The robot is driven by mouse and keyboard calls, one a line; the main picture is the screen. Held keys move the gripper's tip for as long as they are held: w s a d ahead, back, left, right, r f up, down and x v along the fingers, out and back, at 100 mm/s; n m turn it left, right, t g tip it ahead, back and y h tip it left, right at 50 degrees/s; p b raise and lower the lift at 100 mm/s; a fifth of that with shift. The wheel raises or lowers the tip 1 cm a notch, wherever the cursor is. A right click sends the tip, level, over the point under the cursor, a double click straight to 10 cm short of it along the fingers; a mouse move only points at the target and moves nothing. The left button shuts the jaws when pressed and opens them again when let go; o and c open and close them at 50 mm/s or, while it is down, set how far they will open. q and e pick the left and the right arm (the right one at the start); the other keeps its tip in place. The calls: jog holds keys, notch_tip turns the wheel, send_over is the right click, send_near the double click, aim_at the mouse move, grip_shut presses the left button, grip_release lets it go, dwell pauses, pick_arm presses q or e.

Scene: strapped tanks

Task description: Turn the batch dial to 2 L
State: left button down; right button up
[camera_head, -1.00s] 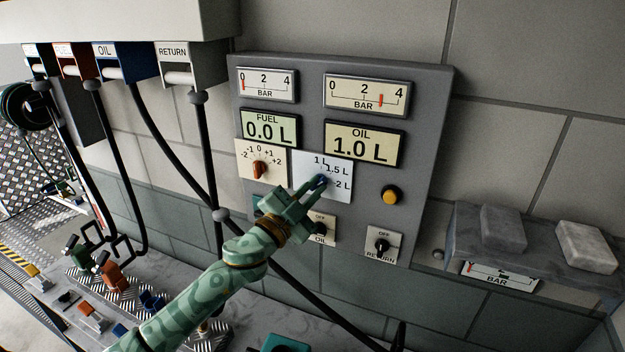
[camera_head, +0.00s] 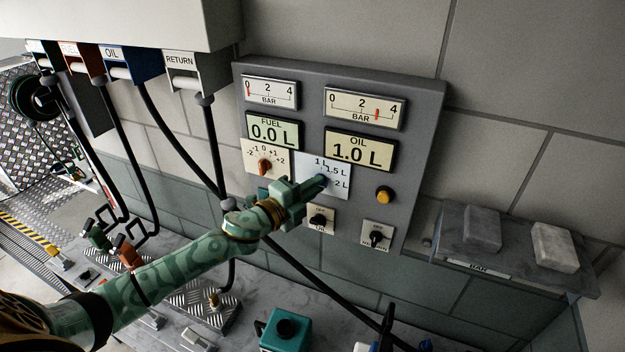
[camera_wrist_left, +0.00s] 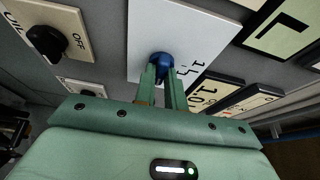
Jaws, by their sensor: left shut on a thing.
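The batch dial is a blue knob (camera_wrist_left: 159,62) on a white plate (camera_head: 311,163) marked 1 L, 1.5 L and 2 L, on the grey wall panel. My left gripper (camera_head: 318,183) is shut on the blue knob, its fingers around the knob's sides in the left wrist view (camera_wrist_left: 161,75). The fingers hide most of the knob in the head view, so I cannot tell which mark it points to. The OIL display (camera_head: 359,148) reads 1.0 L and the FUEL display (camera_head: 272,131) reads 0.0 L. My right gripper is not in view.
An orange dial (camera_head: 264,166) sits left of the white plate, a yellow button (camera_head: 385,194) to its right. Two black switches, one marked OFF (camera_head: 318,221), the other (camera_head: 376,237), sit below. A ledge with blocks (camera_head: 482,229) juts out at the right. Hoses hang at the left.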

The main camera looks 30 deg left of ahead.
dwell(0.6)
pick_arm(q)
jog(key=c, duration=1.5)
grip_release()
jog(key=shift+o, duration=0.2)
jog(key=b+v, duration=0.4)
jog(key=v, duration=1.2)
jog(key=shift+s+r+b, duration=0.15)
jog(key=shift+s+b, duration=0.05)
jog(key=shift+b, duration=0.15)
jog(key=shift+a, duration=0.1)
